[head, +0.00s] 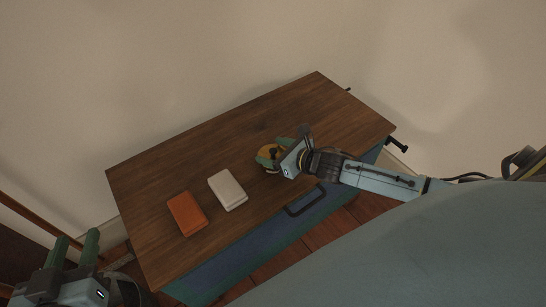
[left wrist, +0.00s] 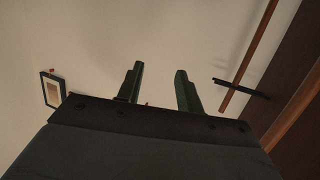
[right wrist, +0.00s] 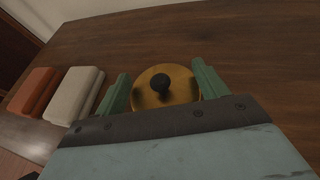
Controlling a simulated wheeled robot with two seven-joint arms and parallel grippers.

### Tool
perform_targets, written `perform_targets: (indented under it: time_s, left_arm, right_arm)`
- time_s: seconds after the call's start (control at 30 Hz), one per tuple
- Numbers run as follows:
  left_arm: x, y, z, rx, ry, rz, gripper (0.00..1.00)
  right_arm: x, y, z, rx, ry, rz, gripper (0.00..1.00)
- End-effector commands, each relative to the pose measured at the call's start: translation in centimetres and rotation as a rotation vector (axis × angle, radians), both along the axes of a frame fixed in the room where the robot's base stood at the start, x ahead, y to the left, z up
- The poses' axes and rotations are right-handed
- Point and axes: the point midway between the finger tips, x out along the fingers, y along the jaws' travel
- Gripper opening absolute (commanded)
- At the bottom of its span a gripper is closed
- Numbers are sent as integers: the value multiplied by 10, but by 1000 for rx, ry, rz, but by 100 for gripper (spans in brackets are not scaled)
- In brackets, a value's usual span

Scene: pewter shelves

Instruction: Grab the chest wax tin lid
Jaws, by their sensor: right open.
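The wax tin lid (right wrist: 178,80) is a round brass-coloured disc with a dark knob (right wrist: 160,83) in its middle. In the head view the lid (head: 266,153) lies on the wooden chest top (head: 160,168), partly hidden by my right gripper. My right gripper (right wrist: 160,82) is open, with one green finger on each side of the lid and nothing clamped. I cannot tell whether the fingers touch its rim. Whether a tin is under the lid is hidden. My left gripper (head: 77,247) is open and empty, off the chest at the lower left; its parted fingers show in the left wrist view (left wrist: 158,88).
A white box or book (head: 227,190) and an orange one (head: 187,214) lie on the chest top, left of the lid. The chest's blue front (head: 245,262) has a dark handle (head: 305,201). The top's far side is clear, with a wall behind it.

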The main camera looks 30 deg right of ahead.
Motion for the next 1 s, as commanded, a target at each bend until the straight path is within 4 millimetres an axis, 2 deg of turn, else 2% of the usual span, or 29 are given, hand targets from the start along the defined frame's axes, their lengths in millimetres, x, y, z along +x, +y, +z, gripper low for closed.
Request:
perform_targets:
  time_s: [0.3, 0.67, 1.0]
  left_arm:
    - [7, -10, 41, -73, -248, -19, 36]
    - [7, -11, 47, -83, -280, -20, 36]
    - [7, -11, 47, -82, -278, -20, 36]
  right_arm:
    - [18, 7, -9, 1, -1, 0, 72]
    - [20, 8, -9, 1, 0, 0, 71]
    - [19, 7, -10, 0, 3, -1, 26]
